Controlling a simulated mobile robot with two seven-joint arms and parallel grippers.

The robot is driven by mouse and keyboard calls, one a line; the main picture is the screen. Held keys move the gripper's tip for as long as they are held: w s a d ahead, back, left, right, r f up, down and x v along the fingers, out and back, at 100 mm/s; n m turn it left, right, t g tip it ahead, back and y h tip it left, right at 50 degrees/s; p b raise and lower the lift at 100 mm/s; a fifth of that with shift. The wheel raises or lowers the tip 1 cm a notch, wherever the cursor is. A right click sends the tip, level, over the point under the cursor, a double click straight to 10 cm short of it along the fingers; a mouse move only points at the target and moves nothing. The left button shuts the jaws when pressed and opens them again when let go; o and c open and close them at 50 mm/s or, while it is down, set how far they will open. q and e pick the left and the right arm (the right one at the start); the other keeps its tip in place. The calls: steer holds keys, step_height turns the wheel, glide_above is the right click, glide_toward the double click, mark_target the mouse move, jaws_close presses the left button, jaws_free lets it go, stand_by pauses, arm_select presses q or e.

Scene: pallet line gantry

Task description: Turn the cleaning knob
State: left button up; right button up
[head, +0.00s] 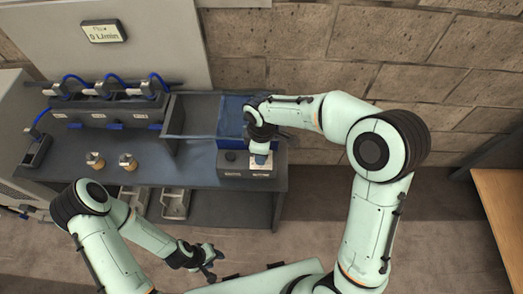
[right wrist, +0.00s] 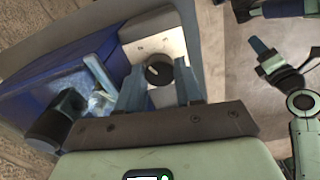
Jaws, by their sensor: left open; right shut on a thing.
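The cleaning knob (right wrist: 158,72) is a dark round knob with a pale pointer line, on a light plate (right wrist: 160,45) of the control box. In the right wrist view it sits between the two fingers of my right gripper (right wrist: 158,82), which is shut on it. In the head view my right gripper (head: 261,152) reaches down onto the right part of the dark control box (head: 232,172), and hides the knob. My left gripper (head: 210,262) is open and empty, low in front of the bench and away from the box.
A blue bin (head: 230,118) stands behind the control box. A black round part (head: 231,156) is on the box's left. A wooden table (head: 500,205) is at right.

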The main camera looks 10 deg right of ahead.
steer(key=shift+n, duration=0.3)
stand_by(0.4)
steer(key=o, duration=1)
steer(key=shift+o, duration=0.2)
steer(key=shift+r, duration=0.1)
steer(key=shift+w+r, duration=0.1)
